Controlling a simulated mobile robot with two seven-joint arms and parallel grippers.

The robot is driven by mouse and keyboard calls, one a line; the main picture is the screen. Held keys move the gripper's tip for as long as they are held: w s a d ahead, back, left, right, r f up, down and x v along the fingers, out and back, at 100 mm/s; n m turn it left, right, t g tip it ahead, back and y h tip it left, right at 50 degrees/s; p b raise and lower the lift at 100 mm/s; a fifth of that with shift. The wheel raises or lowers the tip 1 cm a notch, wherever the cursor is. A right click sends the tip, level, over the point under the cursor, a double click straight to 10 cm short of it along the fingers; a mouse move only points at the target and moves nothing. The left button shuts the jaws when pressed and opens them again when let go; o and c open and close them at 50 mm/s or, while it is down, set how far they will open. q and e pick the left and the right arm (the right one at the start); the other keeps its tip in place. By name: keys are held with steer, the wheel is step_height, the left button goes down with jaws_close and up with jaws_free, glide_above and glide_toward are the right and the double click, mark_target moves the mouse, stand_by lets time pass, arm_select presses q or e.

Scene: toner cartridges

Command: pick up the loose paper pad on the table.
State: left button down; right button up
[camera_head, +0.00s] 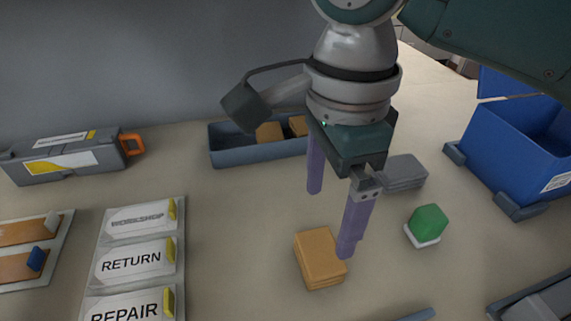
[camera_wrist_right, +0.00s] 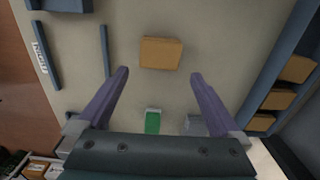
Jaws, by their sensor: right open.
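The loose paper pad is a tan-orange block (camera_head: 320,257) lying flat on the table, near the lower middle of the head view. In the right wrist view the pad (camera_wrist_right: 161,53) is centred beyond the fingertips. My right gripper (camera_head: 330,222) points down with its two purple fingers apart and nothing between them. One fingertip overlaps the pad's right edge in the head view; I cannot tell whether they touch. The open fingers also show in the wrist view (camera_wrist_right: 160,73). My left gripper is not in view.
A blue-grey tray (camera_head: 226,157) with more tan pads stands behind. A green block (camera_head: 428,222) on a white base and a grey block (camera_head: 403,172) are to the right. A blue bin (camera_head: 500,150) stands far right. Label cards (camera_head: 137,263) lie left; table between them and the pad is clear.

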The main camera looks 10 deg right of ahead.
steer(key=b, duration=0.1)
glide_above(320, 250)
step_height(320, 250, down, 4)
steer(key=shift+d+f, duration=0.15)
steer(key=shift+f, duration=0.1)
arm_select(q)
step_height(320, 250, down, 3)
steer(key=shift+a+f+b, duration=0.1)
steer(key=shift+b, duration=0.8)
arm_select(e)
steer(key=f, duration=0.5)
steer(key=shift+a+f, duration=0.15)
steer(key=shift+a, duration=0.05)
steer(key=c, duration=1)
steer(key=shift+r, duration=0.2)
